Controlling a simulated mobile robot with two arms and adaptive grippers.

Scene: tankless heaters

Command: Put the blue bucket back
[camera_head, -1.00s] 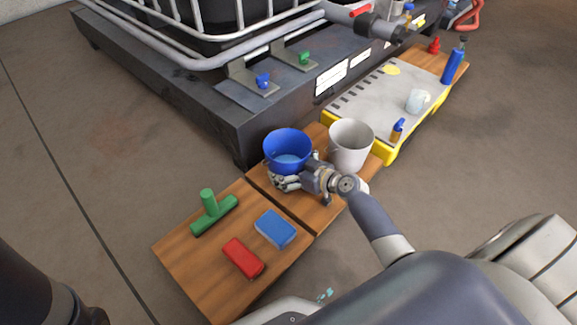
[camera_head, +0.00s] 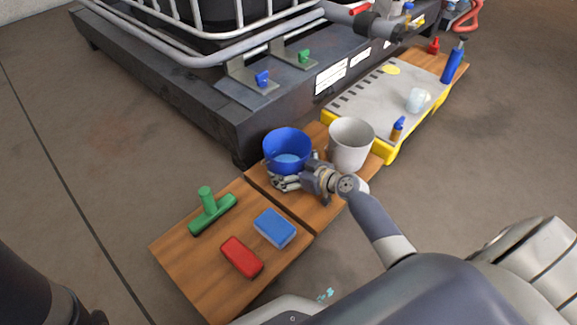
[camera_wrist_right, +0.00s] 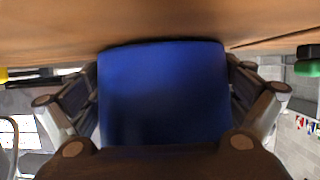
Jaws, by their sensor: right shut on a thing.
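The blue bucket (camera_head: 287,144) stands upright on the wooden board, with light-blue contents visible inside it. My right gripper (camera_head: 287,182) is at the bucket's near lower side, shut on it. In the right wrist view the bucket's blue wall (camera_wrist_right: 163,95) fills the middle, with a finger on each side of it. The fingertips are partly hidden behind the bucket. My left gripper is not in view; only a dark part of my own body shows at the lower left.
A white bucket (camera_head: 351,145) stands just right of the blue one. A green squeegee-like tool (camera_head: 212,212), a blue sponge (camera_head: 275,228) and a red block (camera_head: 242,257) lie on the nearer board. A dark metal platform (camera_head: 200,100) rises behind. A yellow-edged grey tray (camera_head: 360,100) is at right.

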